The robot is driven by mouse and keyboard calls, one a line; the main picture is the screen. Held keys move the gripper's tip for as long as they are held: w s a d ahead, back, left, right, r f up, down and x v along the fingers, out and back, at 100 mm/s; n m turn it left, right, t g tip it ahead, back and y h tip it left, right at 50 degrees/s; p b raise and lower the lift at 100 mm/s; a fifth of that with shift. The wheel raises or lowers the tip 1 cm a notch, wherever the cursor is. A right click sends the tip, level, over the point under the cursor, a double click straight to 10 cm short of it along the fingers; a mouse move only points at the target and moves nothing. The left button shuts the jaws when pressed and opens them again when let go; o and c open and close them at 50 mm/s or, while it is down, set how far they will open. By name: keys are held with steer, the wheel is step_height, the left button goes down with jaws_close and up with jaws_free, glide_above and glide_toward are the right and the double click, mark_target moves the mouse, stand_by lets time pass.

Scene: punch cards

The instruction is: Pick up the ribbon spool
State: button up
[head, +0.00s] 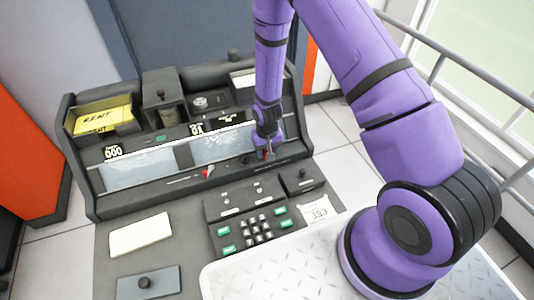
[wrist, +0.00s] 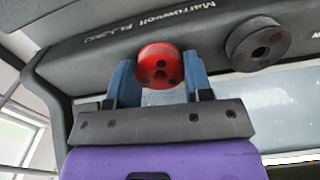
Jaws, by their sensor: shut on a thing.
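The ribbon spool appears to be the red round disc (wrist: 160,66) with small dark holes, seen in the wrist view at the sloped dark console face. My gripper (wrist: 160,82) has its two blue fingers on either side of the red spool and is shut on it. In the head view my gripper (head: 267,153) is at the right part of the console front, with a bit of red showing at its fingers. A similar dark disc (wrist: 257,43) sits beside the red spool in the wrist view. Whether the red spool touches the console is unclear.
The console (head: 135,200) has two pale windows, and yellow cards (head: 100,120) at its left. A red-tipped lever (head: 208,172) is on its front. A keypad (head: 256,229), a white card (head: 140,234) and a grey block with a knob (head: 148,283) lie in front.

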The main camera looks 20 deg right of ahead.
steer(key=shift+r, duration=0.1)
steer(key=shift+r, duration=0.55)
step_height(320, 180, up, 2)
steer(key=shift+r, duration=0.1)
steer(key=s+r, duration=0.1)
steer(key=s, duration=1.5)
steer(key=shift+r, duration=0.25)
steer(key=shift+f, duration=0.1)
